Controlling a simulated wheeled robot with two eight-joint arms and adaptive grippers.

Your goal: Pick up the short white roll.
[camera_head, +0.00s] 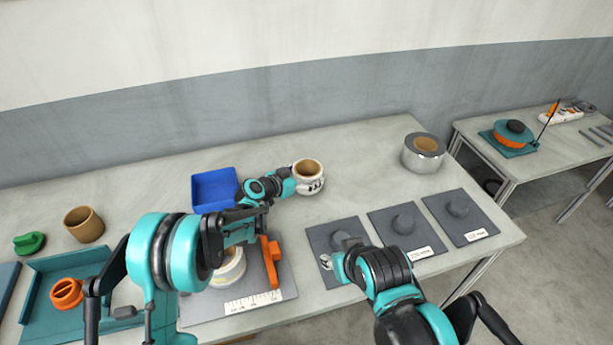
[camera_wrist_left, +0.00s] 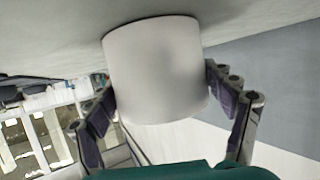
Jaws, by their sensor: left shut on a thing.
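A short white roll (camera_head: 299,170) with a tan core stands upright on or just above the back middle of the table. My left gripper (camera_head: 311,186) is shut on it, and its fingers lie along the roll's sides. In the left wrist view the white roll (camera_wrist_left: 157,70) fills the space between the two fingers (camera_wrist_left: 165,110). I cannot tell whether it is clear of the table. My right gripper (camera_head: 332,264) is low over the left dark pad; its fingers are too small and hidden to read.
Another white roll (camera_head: 230,270) lies on a grey mat with a ruler, beside an orange bracket (camera_head: 272,262), partly behind my left arm. A blue bin (camera_head: 214,188) is left of the held roll. A silver roll (camera_head: 422,156) stands to the right. Dark pads (camera_head: 458,232) line the front right.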

